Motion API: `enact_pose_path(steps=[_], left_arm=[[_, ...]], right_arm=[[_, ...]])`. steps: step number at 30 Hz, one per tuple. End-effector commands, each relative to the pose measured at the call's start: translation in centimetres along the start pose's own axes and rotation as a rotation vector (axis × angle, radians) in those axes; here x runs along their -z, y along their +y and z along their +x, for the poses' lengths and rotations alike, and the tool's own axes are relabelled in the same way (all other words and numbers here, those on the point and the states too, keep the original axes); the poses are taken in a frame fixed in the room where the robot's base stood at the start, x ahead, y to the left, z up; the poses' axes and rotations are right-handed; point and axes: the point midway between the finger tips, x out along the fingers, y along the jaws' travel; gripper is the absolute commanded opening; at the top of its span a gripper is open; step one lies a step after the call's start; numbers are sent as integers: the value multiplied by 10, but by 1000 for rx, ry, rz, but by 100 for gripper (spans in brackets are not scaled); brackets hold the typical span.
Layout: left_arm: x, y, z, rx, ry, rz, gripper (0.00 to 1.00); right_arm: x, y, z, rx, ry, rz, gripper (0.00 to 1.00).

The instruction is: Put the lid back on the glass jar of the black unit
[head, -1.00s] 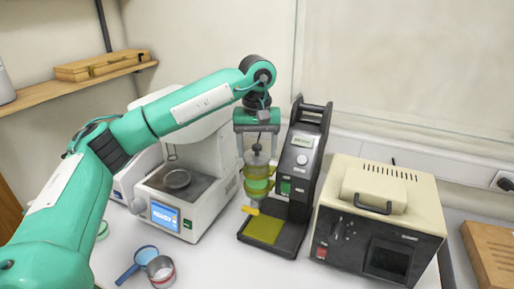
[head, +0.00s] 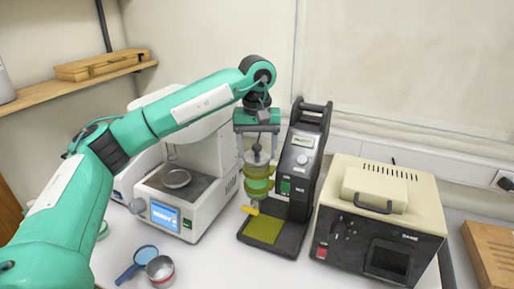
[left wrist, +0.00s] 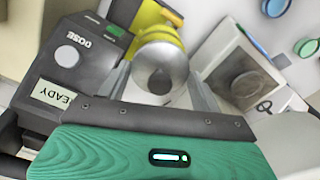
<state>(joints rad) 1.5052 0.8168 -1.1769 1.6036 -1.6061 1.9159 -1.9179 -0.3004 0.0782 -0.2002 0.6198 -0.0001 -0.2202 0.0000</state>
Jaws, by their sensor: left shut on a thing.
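The black unit (head: 299,161) stands upright on the bench, with a glass jar (head: 257,186) of yellow-green liquid mounted on its front. My left gripper (head: 257,149) points down directly over the jar, shut on the lid's knob. The grey lid (head: 257,158) is at the jar's mouth; I cannot tell whether it is fully seated. In the left wrist view the round lid (left wrist: 160,62) with its dark knob lies between my fingers, and it hides most of the jar (left wrist: 160,34). My right gripper is not in view.
A white instrument (head: 207,205) with a blue screen stands close on the left. A beige box (head: 378,205) stands close on the right. A blue-handled strainer (head: 137,262) and a metal cup (head: 160,270) are at the front left. A yellow plate (head: 263,229) lies on the unit's base.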

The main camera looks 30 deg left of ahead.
Motion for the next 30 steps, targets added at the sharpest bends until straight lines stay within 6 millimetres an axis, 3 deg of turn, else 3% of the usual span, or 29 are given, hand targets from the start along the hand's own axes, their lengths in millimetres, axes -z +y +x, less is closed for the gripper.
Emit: enact_pose_path(steps=[26,27,30], left_arm=[[0,0,1,0,0,0,42],[0,0,1,0,0,0,69],[0,0,1,0,0,0,89]], right_arm=[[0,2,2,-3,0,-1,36],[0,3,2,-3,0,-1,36],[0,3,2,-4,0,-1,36]])
